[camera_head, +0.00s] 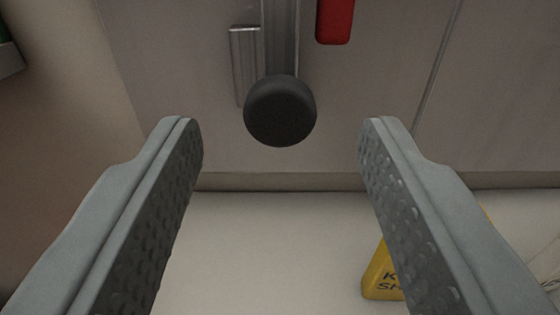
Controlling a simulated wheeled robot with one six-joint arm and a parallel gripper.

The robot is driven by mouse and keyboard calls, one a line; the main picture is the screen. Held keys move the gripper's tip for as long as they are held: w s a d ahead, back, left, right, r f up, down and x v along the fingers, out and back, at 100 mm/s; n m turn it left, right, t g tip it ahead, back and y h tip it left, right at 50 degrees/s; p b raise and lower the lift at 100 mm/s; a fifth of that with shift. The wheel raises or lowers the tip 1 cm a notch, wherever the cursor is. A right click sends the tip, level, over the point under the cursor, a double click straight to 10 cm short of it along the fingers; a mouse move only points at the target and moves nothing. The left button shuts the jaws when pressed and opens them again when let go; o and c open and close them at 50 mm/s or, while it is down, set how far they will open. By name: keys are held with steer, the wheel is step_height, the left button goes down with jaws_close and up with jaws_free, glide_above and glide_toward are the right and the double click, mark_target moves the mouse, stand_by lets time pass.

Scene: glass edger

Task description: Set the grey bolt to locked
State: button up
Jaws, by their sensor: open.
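The grey bolt (281,38) is a metal bar that runs up out of the top of the picture on a grey panel. A round black knob (280,111) is at its lower end. A short metal piece (245,62) stands just left of the bar. My gripper (281,138) is open, with one finger on each side of the knob in the picture. There is clear space between the knob and both fingers, and nothing is held. The upper part of the bolt is out of view, so I cannot tell its setting.
A red piece (335,20) is on the panel right of the bar. A yellow sign (381,272) with dark lettering stands on the pale floor (270,245), partly behind the right finger. A brown surface (55,120) is at the left. A vertical seam runs down the panel's right side.

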steer(key=s, duration=1)
steer(key=shift+s, duration=0.15)
steer(key=s+f, duration=0.1)
steer(key=s, duration=2.1)
steer(key=shift+s+g, duration=0.3)
steer(key=shift+s, duration=0.05)
